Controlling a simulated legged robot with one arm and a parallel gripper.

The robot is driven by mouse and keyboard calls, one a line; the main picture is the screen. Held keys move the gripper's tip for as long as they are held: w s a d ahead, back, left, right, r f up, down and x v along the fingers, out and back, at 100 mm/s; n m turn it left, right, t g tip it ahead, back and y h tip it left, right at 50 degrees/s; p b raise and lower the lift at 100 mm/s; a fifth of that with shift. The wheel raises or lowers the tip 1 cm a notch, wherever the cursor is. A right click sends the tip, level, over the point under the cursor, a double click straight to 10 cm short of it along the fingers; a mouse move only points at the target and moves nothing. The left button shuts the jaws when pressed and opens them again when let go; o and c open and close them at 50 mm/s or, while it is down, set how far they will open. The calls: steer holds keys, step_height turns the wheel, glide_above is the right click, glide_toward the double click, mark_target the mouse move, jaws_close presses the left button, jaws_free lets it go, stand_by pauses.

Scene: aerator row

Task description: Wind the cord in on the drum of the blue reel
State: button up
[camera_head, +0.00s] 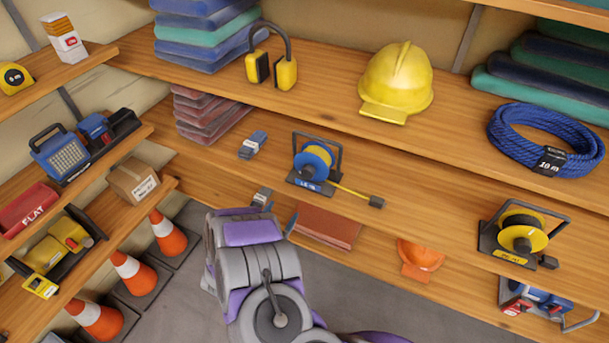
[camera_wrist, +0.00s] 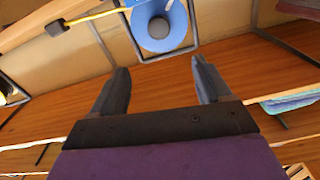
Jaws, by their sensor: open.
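The blue reel (camera_head: 312,163) stands on the middle shelf in the head view, in a dark frame with a blue label at its base. Yellow cord shows on its drum. A length of yellow cord (camera_head: 350,190) runs out to the right and ends in a dark plug (camera_head: 377,202) at the shelf's front edge. In the wrist view the reel's blue drum (camera_wrist: 152,42) shows at the top, with the cord (camera_wrist: 95,16) and plug (camera_wrist: 57,27) to its left. My gripper (camera_wrist: 160,80) is open and empty, apart from the reel, its fingers pointing toward it.
A yellow reel (camera_head: 522,233) stands on the same shelf at the right. A small blue-and-grey item (camera_head: 253,145) lies left of the blue reel. A yellow helmet (camera_head: 397,80), ear defenders (camera_head: 272,65) and blue rope (camera_head: 540,140) occupy the shelf above. Traffic cones (camera_head: 135,272) stand at lower left.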

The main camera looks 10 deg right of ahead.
mark_target(306, 173)
steer(key=b+x, duration=0.2)
steer(key=x, duration=1.5)
steer(key=shift+w+d+f, duration=0.1)
steer(key=shift+w, duration=0.05)
steer(key=c, duration=1)
steer(key=shift+r+n+p, duration=0.25)
steer(key=shift+n+p, duration=0.35)
steer(key=shift+p, duration=0.15)
steer(key=shift+c, duration=0.2)
steer(key=shift+f+n+p, duration=0.15)
steer(key=shift+n+p, duration=0.6)
steer(key=shift+n, duration=0.25)
steer(key=o, duration=1)
steer(key=shift+f, duration=0.1)
